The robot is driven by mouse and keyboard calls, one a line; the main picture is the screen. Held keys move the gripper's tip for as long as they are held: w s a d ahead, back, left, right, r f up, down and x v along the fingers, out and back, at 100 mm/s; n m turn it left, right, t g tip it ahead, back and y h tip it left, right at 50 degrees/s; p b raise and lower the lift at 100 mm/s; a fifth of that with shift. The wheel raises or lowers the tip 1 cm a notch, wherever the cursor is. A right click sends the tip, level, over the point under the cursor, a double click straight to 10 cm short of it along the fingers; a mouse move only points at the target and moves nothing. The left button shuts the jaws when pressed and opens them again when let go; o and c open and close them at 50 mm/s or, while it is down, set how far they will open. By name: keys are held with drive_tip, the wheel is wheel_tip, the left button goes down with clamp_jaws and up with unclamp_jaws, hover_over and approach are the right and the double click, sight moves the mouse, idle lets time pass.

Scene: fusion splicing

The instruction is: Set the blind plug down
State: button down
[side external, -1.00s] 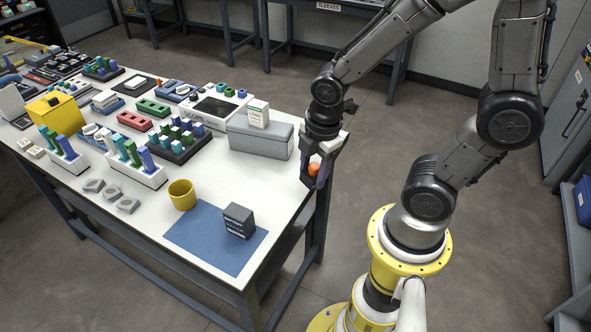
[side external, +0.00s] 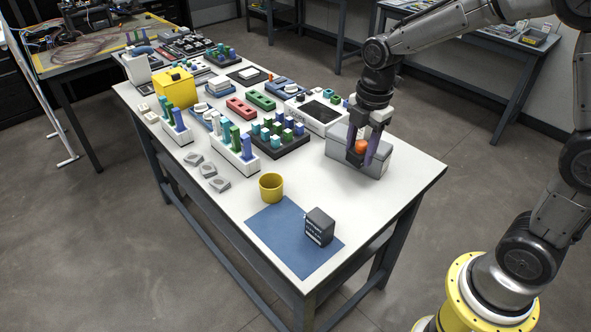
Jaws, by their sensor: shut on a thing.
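My gripper (side external: 364,160) points down over the right part of the white table. It is shut on a small orange piece, which I take to be the blind plug (side external: 362,146). The dark fingers stand on both sides of the plug and partly cover it. In the picture, the gripper and plug are in front of the long grey box (side external: 340,153). I cannot tell how high the plug is above the table, or whether it touches anything.
A blue mat (side external: 275,226) lies at the near corner with a dark labelled box (side external: 319,227) on it. A yellow cup (side external: 271,187) stands at the mat's edge. Racks of coloured blocks (side external: 280,140) fill the middle. White tabletop right of the grey box is clear.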

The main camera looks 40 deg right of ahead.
drive_tip(key=w+f, duration=0.2)
drive_tip(key=w, duration=0.5)
hover_over(294, 170)
drive_tip(key=shift+g, duration=0.3)
drive_tip(key=f, duration=1.1)
drive_tip(key=shift+s+f, duration=0.3)
drive_tip(key=shift+f, duration=0.1)
drive_tip(key=shift+w+f, duration=0.25)
drive_tip(key=shift+f, duration=1.6)
drive_tip(key=shift+f, duration=0.15)
drive_tip(key=shift+c, duration=1.4)
unclamp_jaws()
